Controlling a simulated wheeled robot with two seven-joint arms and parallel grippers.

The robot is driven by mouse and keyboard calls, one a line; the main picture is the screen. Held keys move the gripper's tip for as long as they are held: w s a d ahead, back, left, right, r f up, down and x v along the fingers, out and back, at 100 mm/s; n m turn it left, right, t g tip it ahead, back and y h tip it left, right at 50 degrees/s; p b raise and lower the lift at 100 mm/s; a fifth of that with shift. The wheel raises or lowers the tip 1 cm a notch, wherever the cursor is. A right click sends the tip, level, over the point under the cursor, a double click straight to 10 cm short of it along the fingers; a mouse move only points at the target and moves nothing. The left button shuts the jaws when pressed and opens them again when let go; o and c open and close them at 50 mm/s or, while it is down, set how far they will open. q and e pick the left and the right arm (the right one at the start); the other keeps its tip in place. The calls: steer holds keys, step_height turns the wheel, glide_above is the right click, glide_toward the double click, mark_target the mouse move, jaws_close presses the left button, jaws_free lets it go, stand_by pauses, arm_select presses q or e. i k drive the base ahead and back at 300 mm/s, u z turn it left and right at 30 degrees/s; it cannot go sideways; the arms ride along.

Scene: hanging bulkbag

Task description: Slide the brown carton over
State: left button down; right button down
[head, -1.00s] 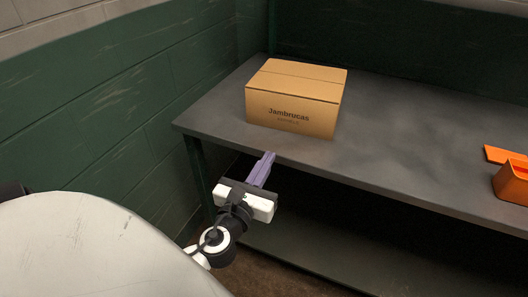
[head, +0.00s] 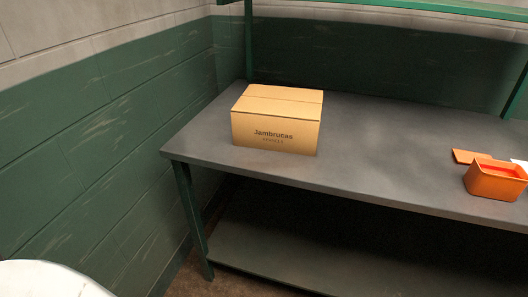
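The brown carton (head: 276,119) is closed and sits upright on the dark grey workbench (head: 372,170), near the bench's left end. Its printed front face is turned toward me and lies close to the front edge. Neither of my grippers shows in the head view now. Nothing touches the carton in this view.
An orange bin (head: 495,181) stands at the right of the bench, with a flat orange piece (head: 474,157) beside it. The bench top between carton and bin is clear. A green wall (head: 110,130) runs along the left. A lower shelf (head: 300,243) sits under the bench.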

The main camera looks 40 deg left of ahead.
mark_target(299, 137)
steer(key=z, duration=0.25)
steer(key=k, duration=0.25)
steer(key=u, duration=1.1)
steer(key=i, duration=0.5)
steer(key=z, duration=0.2)
